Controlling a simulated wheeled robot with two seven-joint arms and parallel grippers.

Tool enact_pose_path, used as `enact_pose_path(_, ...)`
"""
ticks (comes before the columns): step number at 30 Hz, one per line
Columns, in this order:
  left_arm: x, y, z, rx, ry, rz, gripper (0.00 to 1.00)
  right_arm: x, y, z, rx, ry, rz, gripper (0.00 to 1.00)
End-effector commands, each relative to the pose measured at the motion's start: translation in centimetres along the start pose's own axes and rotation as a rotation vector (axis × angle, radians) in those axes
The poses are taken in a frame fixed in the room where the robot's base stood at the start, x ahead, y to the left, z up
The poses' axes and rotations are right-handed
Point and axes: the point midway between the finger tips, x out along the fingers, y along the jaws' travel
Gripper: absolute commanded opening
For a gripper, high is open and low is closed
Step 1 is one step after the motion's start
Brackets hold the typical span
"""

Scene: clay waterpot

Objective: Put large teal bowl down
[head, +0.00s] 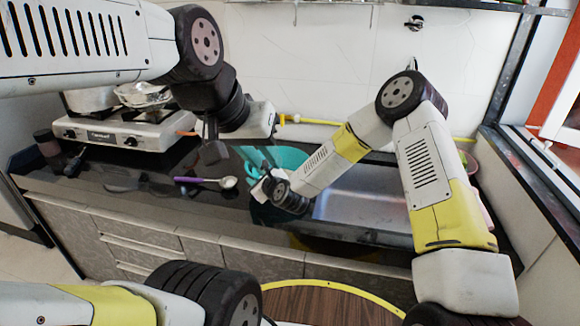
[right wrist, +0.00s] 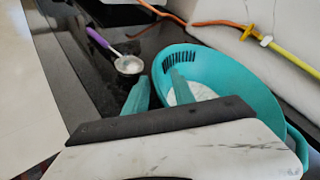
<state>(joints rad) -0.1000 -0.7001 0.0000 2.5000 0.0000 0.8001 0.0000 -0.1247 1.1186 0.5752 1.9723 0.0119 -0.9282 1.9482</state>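The large teal bowl (head: 286,157) sits on the dark counter beside the sink, partly hidden by my right arm. In the right wrist view the teal bowl (right wrist: 235,75) looks upright, with slots in its wall and a pale bottom. My right gripper (right wrist: 160,85) is at its near left rim, one finger outside the wall and one inside. A gap shows between the fingers, so it looks open around the rim. My left gripper (head: 262,118) is above the counter, left of the bowl and apart from it.
A ladle with a purple handle (head: 205,181) lies on the counter left of the bowl. A white gas stove (head: 125,130) with pots stands at the far left. The steel sink (head: 365,200) is to the right. A yellow hose (head: 315,121) runs along the back wall.

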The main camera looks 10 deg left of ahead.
Motion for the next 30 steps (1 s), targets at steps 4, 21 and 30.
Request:
enact_pose_path(4, 0.0, 0.0, 0.0, 0.0, 0.0, 0.0, 0.26, 2.4, -0.2, -0.1, -0.002, -0.001, 0.0, 0.31)
enact_pose_path(21, 0.0, 0.0, 0.0, 0.0, 0.0, 0.0, 0.26, 3.5, -0.2, -0.1, -0.001, 0.0, 0.001, 0.0)
enact_pose_path(30, 0.0, 0.0, 0.0, 0.0, 0.0, 0.0, 0.26, 3.5, -0.2, -0.2, -0.001, 0.001, 0.002, 0.0)
